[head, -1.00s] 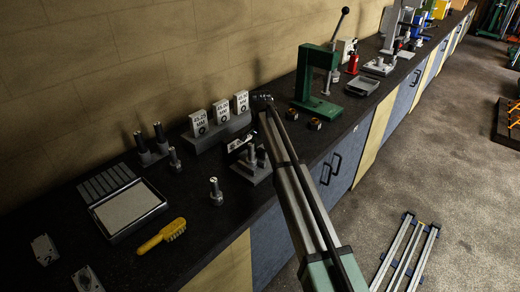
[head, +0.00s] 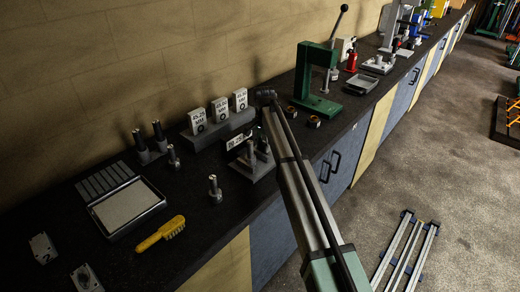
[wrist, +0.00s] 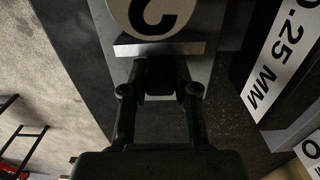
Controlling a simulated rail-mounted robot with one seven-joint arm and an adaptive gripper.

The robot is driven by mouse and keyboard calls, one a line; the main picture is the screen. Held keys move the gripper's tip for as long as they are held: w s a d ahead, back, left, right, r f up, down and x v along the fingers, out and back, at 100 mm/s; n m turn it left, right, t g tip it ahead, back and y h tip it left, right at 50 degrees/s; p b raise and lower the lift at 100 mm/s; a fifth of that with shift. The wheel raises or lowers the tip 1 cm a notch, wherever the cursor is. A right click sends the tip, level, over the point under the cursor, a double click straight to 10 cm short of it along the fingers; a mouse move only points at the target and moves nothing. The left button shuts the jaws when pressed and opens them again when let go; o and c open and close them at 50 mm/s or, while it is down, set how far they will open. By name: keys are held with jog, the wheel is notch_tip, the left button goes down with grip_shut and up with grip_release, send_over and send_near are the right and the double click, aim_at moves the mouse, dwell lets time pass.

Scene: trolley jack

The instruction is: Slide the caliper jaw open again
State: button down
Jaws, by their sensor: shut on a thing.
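The caliper (head: 236,141) is a small dark and pale instrument on a grey stand (head: 250,167) on the bench, beside my arm in the head view. In the wrist view my gripper (wrist: 160,80) is shut, its two fingers closed on a small dark block (wrist: 160,77) that I take for part of the caliper's sliding jaw. A pale flat bar (wrist: 158,48) lies just beyond the fingertips, with a round white disc (wrist: 152,14) bearing a dark figure above it. The fingertips cannot be made out in the head view, and the jaw opening cannot be judged.
White size cards (head: 220,109) stand in a grey block behind the caliper; one (wrist: 283,60) is close on the right in the wrist view. A green press (head: 318,80) stands right.

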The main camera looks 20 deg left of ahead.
aim_at(264, 144)
jog(key=shift+w, duration=0.2)
jog(key=c, duration=0.9)
grip_release()
jog(key=shift+d, duration=0.1)
notch_tip(264, 144, up, 12)
